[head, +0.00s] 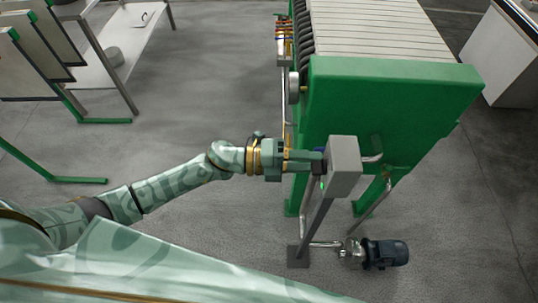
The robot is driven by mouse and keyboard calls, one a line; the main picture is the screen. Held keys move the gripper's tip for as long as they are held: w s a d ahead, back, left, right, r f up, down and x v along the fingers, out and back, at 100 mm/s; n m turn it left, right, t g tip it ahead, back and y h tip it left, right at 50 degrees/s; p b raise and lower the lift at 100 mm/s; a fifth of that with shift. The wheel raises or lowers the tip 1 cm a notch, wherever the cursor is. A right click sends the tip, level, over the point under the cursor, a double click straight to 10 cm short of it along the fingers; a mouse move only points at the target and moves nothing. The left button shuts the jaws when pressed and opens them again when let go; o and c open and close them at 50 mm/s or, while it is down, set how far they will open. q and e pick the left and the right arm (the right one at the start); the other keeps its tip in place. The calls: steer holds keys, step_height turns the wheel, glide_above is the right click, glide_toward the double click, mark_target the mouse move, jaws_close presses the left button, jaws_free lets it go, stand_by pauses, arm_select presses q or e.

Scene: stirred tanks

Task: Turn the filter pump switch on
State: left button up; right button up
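A grey switch box (343,167) stands on a slanting grey post (316,221) in front of the green end of a large filter press. The box's left face is turned towards my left gripper (318,161). The gripper's fingertips are at that face, touching it or very close. They hide most of the face, so the switch's position does not show clearly. A small green spot shows low on the face. I cannot tell whether the fingers are open or shut. A pump with a dark blue motor (385,253) lies on the floor by the post's foot. My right gripper is out of view.
The green filter press (400,120) with pale plates fills the upper right. A pipe (372,158) runs behind the box. A white table (115,45) and dark-edged panels (25,60) stand at upper left. The grey floor between is clear.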

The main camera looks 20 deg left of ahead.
arm_select(q)
steer(key=b+v, duration=0.1)
steer(key=v, duration=1.5)
steer(key=shift+a+b, duration=0.15)
steer(key=shift+b, duration=0.25)
